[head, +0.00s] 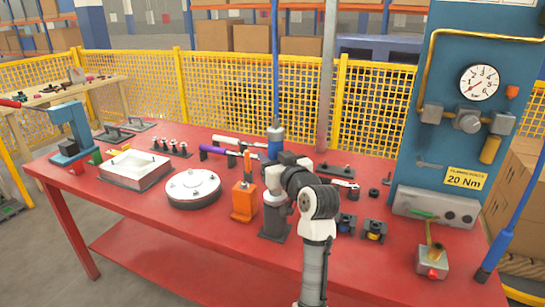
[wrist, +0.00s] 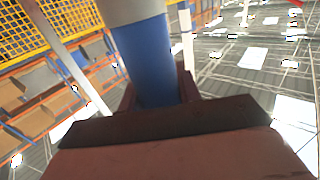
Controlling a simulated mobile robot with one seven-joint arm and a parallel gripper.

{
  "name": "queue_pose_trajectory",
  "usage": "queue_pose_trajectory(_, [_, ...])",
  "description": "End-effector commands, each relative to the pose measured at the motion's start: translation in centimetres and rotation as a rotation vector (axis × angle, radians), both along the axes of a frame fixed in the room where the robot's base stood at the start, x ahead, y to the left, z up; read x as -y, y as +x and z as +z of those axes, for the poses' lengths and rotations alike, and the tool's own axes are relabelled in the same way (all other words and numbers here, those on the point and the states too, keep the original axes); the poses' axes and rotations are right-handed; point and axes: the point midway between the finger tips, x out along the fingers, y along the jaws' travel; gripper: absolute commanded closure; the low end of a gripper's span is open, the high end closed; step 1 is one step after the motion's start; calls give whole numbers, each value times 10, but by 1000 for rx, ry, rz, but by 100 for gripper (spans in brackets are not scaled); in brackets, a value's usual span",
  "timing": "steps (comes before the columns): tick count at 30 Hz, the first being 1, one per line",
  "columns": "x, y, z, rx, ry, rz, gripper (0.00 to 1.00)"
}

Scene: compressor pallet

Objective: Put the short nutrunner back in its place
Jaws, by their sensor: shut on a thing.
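A blue cylindrical tool with a grey end, which I take to be the short nutrunner (head: 276,147), stands upright above the bench, behind my arm. In the wrist view the blue body (wrist: 147,62) rises between the dark jaws of my gripper (wrist: 160,105), with its grey part at the top edge. My gripper is shut on this blue body. Its lower end is hidden by the jaws and my arm. A dark grey block (head: 274,222) stands on the bench below my gripper. An orange holder (head: 244,202) stands left of that block.
The red bench (head: 160,220) carries a white tray (head: 136,168), a round flanged cover (head: 193,188) and a purple-handled tool (head: 222,152). Small fittings (head: 375,230) lie at right. A blue gauge panel (head: 470,120) and a switch box (head: 432,262) bound the right side. Yellow fencing stands behind.

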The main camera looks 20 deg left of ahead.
Motion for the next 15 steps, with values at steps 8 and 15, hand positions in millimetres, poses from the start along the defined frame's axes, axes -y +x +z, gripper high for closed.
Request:
queue_pose_trajectory(8, [0,-1,-3,5,2,0,100])
queue_pose_trajectory(15, [0,0,-8,5,2,0,100])
